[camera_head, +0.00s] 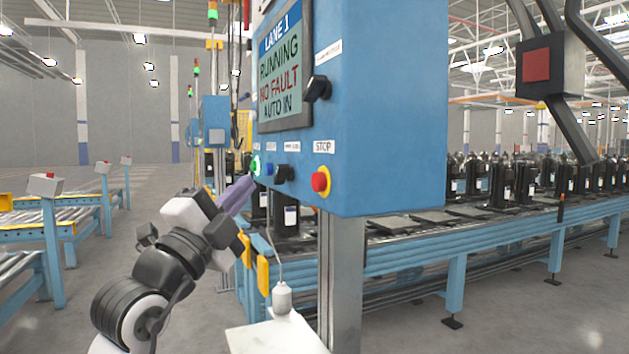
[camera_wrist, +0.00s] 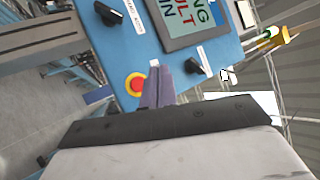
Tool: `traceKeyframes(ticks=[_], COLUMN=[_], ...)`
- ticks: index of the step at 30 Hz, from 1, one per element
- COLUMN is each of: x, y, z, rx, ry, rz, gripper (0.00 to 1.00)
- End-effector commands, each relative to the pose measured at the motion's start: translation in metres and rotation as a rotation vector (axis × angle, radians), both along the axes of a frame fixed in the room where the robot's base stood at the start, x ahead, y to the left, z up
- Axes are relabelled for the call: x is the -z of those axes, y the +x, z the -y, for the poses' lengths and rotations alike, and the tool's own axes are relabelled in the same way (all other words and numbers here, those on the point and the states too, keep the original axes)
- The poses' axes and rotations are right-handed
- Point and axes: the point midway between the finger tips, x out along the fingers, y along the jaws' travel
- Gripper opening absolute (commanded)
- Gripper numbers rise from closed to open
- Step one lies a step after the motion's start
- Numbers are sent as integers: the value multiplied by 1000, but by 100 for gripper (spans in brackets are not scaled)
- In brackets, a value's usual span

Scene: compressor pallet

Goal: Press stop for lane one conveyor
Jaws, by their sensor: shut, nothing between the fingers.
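The blue lane one control box (camera_head: 390,110) has a screen (camera_head: 285,75) reading "LANE 1 RUNNING NO FAULT AUTO IN". The red stop button (camera_head: 321,181), on a yellow base, sits at the panel's lower right under a "STOP" label. My gripper (camera_head: 246,186) is shut and empty, its purple fingers pointing at the panel's lower left, close to the lit green button (camera_head: 256,166). In the wrist view the shut fingers (camera_wrist: 158,78) appear just right of the red stop button (camera_wrist: 136,84). I cannot tell whether the fingertips touch the panel.
A blue button (camera_head: 269,167) and a black switch (camera_head: 284,174) lie between the green and red buttons. Another black switch (camera_head: 318,88) sticks out beside the screen. A grey post (camera_head: 341,270) carries the box. A conveyor (camera_head: 480,240) with black compressors runs behind.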

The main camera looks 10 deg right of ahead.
Motion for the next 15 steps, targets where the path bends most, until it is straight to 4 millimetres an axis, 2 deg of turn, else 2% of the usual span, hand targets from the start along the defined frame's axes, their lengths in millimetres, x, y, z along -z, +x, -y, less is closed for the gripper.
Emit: traceKeyframes(ticks=[9,15], x=[-6,-1], y=[12,20], z=[41,64], rx=[5,3], ry=[-1,0], rz=[-2,1], gripper=[0,0])
